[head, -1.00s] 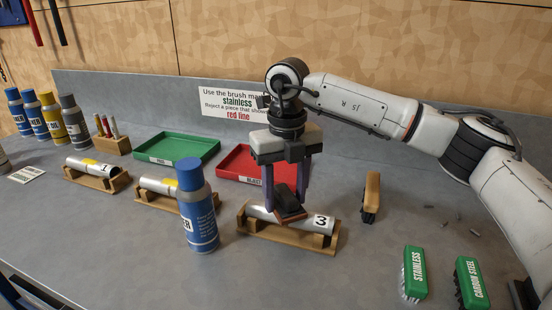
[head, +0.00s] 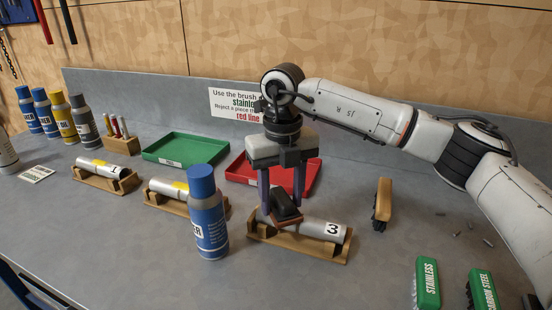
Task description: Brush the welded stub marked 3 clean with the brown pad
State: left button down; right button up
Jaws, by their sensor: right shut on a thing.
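The welded stub marked 3 (head: 322,228) is a silver tube lying in a wooden cradle (head: 301,246), its black 3 on a white label at the right end. My right gripper (head: 283,205) points down over the stub's left part, its purple fingers shut on the brown pad (head: 285,221), which has a dark block on top and a reddish-brown underside. The pad appears to be against the top of the stub; exact contact cannot be told. The pad and fingers hide the stub's left part and any weld there. My left gripper is out of view.
A blue spray can (head: 207,215) stands close left of the cradle. A red tray (head: 240,170) and a green tray (head: 186,145) lie behind. A wooden-handled brush (head: 383,203) and green brushes (head: 427,283) are at right. Other stubs (head: 104,169) sit in cradles at left.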

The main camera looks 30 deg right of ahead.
notch_tip(320, 180, up, 4)
jog(key=shift+f+p, duration=0.1)
jog(key=shift+p, duration=1)
jog(key=shift+s+r, duration=0.1)
jog(key=shift+r, duration=0.3)
jog(key=shift+r+p, duration=0.65)
jog(key=shift+r, duration=1.1)
